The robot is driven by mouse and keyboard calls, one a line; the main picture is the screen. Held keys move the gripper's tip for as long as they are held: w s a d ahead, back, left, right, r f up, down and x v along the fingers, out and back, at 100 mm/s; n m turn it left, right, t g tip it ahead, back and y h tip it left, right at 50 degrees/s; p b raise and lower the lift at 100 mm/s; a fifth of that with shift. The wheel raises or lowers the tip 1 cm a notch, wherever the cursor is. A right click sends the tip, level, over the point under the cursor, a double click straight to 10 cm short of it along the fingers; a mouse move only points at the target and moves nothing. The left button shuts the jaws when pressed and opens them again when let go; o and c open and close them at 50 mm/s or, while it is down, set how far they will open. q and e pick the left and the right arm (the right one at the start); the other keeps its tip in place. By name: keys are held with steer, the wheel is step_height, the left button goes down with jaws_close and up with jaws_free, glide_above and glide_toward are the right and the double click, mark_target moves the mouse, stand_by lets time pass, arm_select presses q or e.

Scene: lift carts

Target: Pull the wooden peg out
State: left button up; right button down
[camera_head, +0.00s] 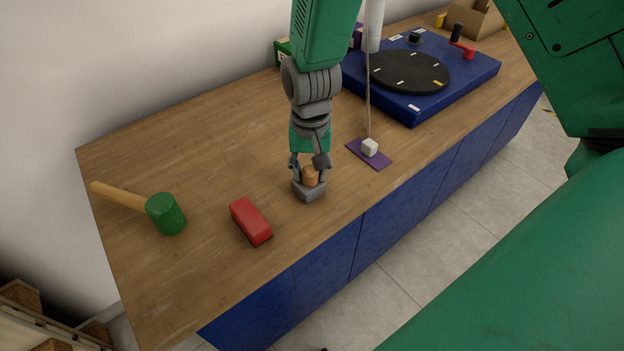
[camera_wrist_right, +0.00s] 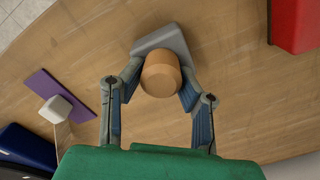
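The wooden peg (camera_head: 310,176) is a short, light-brown cylinder standing upright in a grey block (camera_head: 308,193) near the front edge of the counter. In the right wrist view the peg's round top (camera_wrist_right: 161,74) shows between the fingers, with the grey block (camera_wrist_right: 163,42) around its lower part. My right gripper (camera_head: 310,168) points down over the block, one finger on each side of the peg. In the right wrist view my right gripper (camera_wrist_right: 161,82) has its fingertips against the peg's sides. My left gripper is not in view.
A red block (camera_head: 250,221) and a green-headed mallet (camera_head: 166,213) lie to the left on the wooden counter (camera_head: 210,150). A white cube on a string (camera_head: 369,147) rests on a purple mat (camera_head: 379,160) to the right. A blue turntable box (camera_head: 425,108) stands behind.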

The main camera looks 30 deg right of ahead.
mark_target(307, 168)
steer(key=c, duration=2.3)
jaws_free()
steer(key=shift+s+a, duration=0.15)
steer(key=shift+a, duration=0.5)
steer(key=shift+s+d, duration=0.1)
steer(key=shift+d, duration=0.25)
jaws_close()
step_height(307, 168, up, 9)
steer(key=shift+a+r+p, duration=0.15)
steer(key=shift+r+p, duration=0.05)
steer(key=shift+p, duration=0.25)
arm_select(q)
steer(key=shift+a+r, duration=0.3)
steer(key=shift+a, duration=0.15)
arm_select(e)
steer(key=shift+r, duration=0.4)
steer(key=shift+p, duration=0.5)
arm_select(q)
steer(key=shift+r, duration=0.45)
